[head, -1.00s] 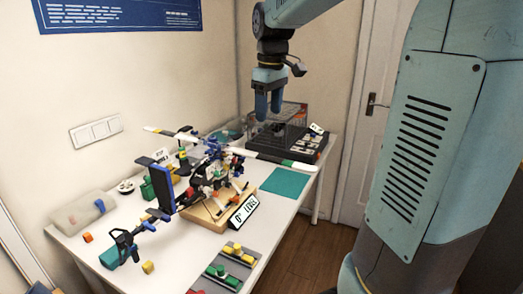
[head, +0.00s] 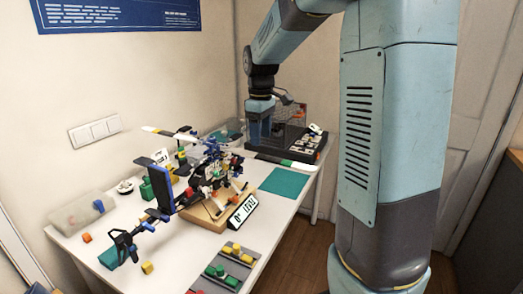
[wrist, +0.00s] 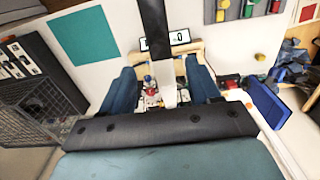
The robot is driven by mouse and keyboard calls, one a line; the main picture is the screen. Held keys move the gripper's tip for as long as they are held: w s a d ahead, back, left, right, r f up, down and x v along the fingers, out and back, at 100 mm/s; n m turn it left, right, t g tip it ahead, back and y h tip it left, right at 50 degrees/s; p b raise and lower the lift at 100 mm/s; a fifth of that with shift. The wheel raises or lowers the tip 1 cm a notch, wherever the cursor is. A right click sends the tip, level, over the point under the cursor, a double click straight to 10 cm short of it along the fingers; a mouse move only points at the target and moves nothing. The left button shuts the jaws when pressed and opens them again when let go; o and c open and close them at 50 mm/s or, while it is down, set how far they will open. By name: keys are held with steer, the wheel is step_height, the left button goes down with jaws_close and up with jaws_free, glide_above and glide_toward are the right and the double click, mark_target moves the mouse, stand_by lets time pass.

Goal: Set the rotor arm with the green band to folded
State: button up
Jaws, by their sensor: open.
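The rotor arm with the green band (head: 286,162) reaches out to the right from the model's hub, roughly straight, with a black stretch inward of the band and a white tip. In the wrist view its black and white stretch (wrist: 156,32) runs down the middle; the band is not visible there. The model's hub (head: 212,150) is partly cluttered by other parts.
Another rotor arm (head: 152,130) with a yellow band points left. The model stands on a wooden base (head: 212,218) with a level sign (head: 243,212). A wire cage and black tray (head: 310,152) stand behind. A teal mat (head: 284,182) is clear. A block tray (head: 238,263) lies at the front.

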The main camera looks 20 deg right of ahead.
mark_target(261, 156)
steer(key=shift+f, duration=2.9)
steer(key=shift+c, duration=0.4)
jaws_close()
